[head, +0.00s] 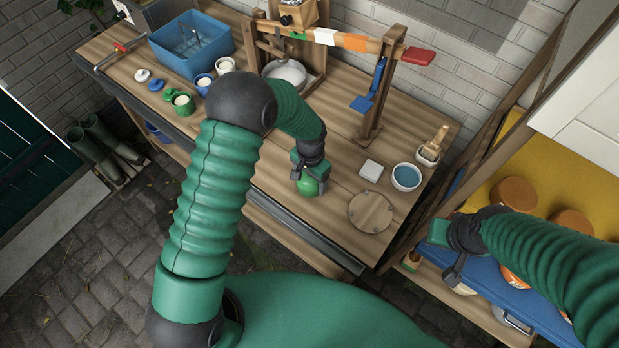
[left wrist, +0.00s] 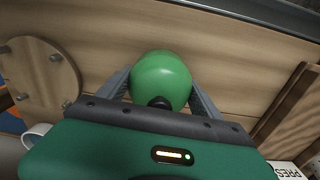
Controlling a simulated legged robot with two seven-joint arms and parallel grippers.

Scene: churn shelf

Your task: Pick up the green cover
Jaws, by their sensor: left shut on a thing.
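The green cover (head: 308,187) is small and round, near the front edge of the wooden worktop (head: 270,170). My left gripper (head: 309,175) is above it and shut on it, hiding its upper part in the head view. In the left wrist view the green cover (left wrist: 162,78) has a dark knob (left wrist: 160,103) and sits between the two grey fingers (left wrist: 160,98). I cannot tell whether the cover touches the worktop. My right gripper (head: 453,268) is at the right, by a blue surface (head: 500,285); its jaw opening is unclear.
A round wooden board (head: 371,212), a white square piece (head: 371,171) and a blue-filled bowl (head: 406,177) lie to the right of the cover. A wooden frame (head: 372,110) with a blue hanging tool (head: 370,88) stands behind. Cups and a blue basin (head: 190,42) are at the left.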

